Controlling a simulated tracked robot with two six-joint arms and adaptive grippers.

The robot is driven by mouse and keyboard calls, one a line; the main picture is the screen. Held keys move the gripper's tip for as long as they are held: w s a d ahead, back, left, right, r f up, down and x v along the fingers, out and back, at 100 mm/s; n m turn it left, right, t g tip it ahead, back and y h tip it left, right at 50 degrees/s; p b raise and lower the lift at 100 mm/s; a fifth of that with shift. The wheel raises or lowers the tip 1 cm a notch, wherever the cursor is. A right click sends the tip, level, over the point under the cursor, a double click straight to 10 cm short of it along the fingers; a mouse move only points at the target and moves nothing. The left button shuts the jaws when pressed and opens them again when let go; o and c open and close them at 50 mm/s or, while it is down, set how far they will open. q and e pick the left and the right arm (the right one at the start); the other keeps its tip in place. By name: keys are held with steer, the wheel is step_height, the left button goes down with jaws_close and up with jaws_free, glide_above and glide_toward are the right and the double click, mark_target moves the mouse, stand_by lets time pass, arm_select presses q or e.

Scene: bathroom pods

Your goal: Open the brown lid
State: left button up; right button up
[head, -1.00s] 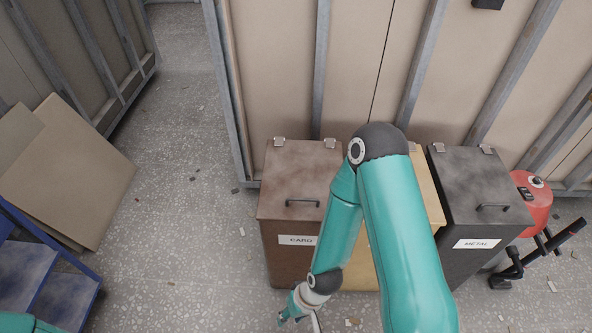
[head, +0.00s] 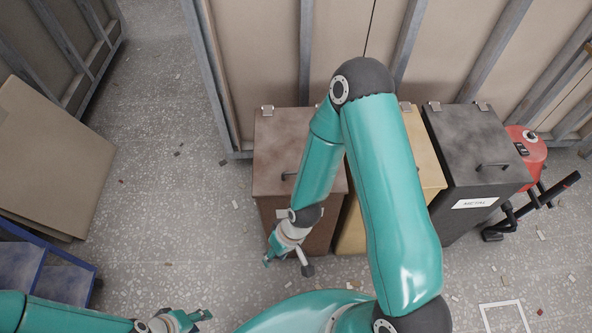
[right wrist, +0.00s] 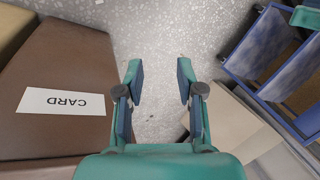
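The brown bin's lid (head: 277,150) is closed, with hinges at its back edge. My right gripper (head: 288,266) is in front of the bin's lower front. In the right wrist view, the right gripper (right wrist: 159,72) is open and empty, with floor between its fingers. My left gripper (head: 190,318) is at the bottom edge, away from the bins; its opening is unclear.
A yellow bin (head: 432,172), partly hidden by my arm, and a black METAL bin (head: 470,145) stand to the right. A red device (head: 525,150) is beyond them. Leaning boards (head: 50,160) and a blue-framed object (head: 50,262) are at left.

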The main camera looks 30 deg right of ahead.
steer(key=w+d+r+n+b, duration=0.2)
steer(key=w+n+b, duration=0.15)
steer(key=w, duration=0.45)
steer(key=w+d+r+n+t+h+b, duration=0.1)
steer(key=w+d+r+n+h+b, duration=0.25)
steer(key=d+r, duration=0.45)
steer(key=w+d+r+n+h+b, duration=0.25)
steer(key=d+r+n, duration=0.35)
steer(key=r, duration=0.5)
steer(key=m+b, duration=0.1)
glide_above(297, 169)
steer(key=s+a, duration=0.2)
steer(key=s, duration=0.1)
steer(key=shift+y, duration=0.3)
step_height(297, 169, down, 16)
steer(key=shift+s+a+f, duration=0.1)
steer(key=shift+a, duration=0.05)
jaws_close()
